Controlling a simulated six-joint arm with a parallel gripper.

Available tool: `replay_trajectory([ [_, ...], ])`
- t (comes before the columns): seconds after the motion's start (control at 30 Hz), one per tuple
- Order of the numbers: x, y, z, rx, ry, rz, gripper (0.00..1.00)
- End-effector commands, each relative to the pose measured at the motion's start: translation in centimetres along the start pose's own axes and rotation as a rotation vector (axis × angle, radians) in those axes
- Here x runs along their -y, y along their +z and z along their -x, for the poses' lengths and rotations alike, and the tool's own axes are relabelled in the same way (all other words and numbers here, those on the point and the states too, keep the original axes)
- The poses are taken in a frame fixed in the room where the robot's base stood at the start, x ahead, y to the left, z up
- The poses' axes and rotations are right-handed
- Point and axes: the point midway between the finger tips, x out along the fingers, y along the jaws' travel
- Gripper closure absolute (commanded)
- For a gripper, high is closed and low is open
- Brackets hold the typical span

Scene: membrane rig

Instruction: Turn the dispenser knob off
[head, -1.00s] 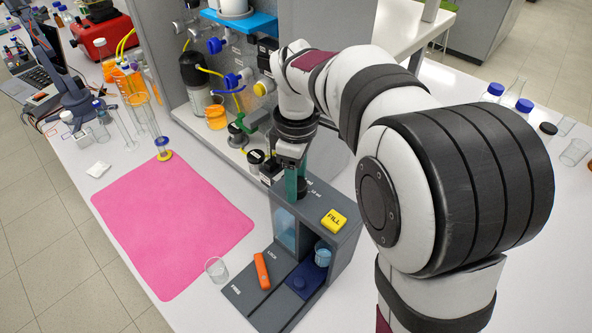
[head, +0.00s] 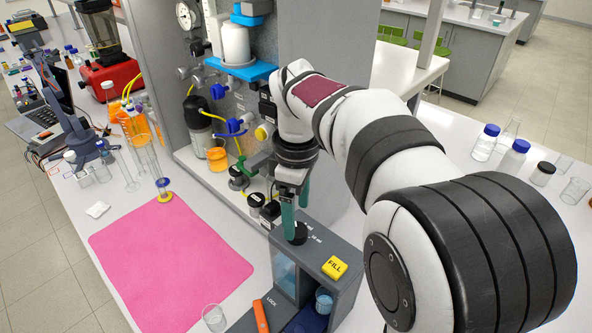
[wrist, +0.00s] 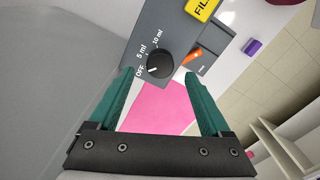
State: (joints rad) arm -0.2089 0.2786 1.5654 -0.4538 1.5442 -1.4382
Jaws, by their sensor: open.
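The dispenser (head: 350,292) is a dark grey box on the bench with a yellow FILL button (head: 335,267). Its black round knob (head: 298,234) is on the top face and shows larger in the wrist view (wrist: 161,62). Labels OFF, 5 ml and 10 ml curve around the knob; a short pale mark on it lies on the side facing OFF. My gripper (head: 291,212) has green fingers and points down over the knob. In the wrist view my gripper (wrist: 160,75) is open and empty, with the knob between its fingertips and a gap on each side. Contact is not visible.
An orange lever (head: 260,316) by the LOCK label and a clear beaker (head: 214,317) are at the dispenser's front left. A pink mat (head: 170,262) lies left. Behind stands a panel with tubing, valves and bottles. A small blue-tinted cup (head: 324,301) sits in the dispenser.

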Motion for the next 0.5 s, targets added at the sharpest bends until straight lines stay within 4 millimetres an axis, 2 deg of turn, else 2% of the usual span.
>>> replay_trajectory([
  [0.1, -0.1, -0.1, 3.9, -0.005, 0.006, -0.001, 0.18],
  [0.3, -0.1, -0.1, 9.3, -0.004, 0.005, -0.001, 0.18],
  [0.5, 0.0, 0.0, 11.5, -0.002, 0.002, 0.000, 0.18],
])
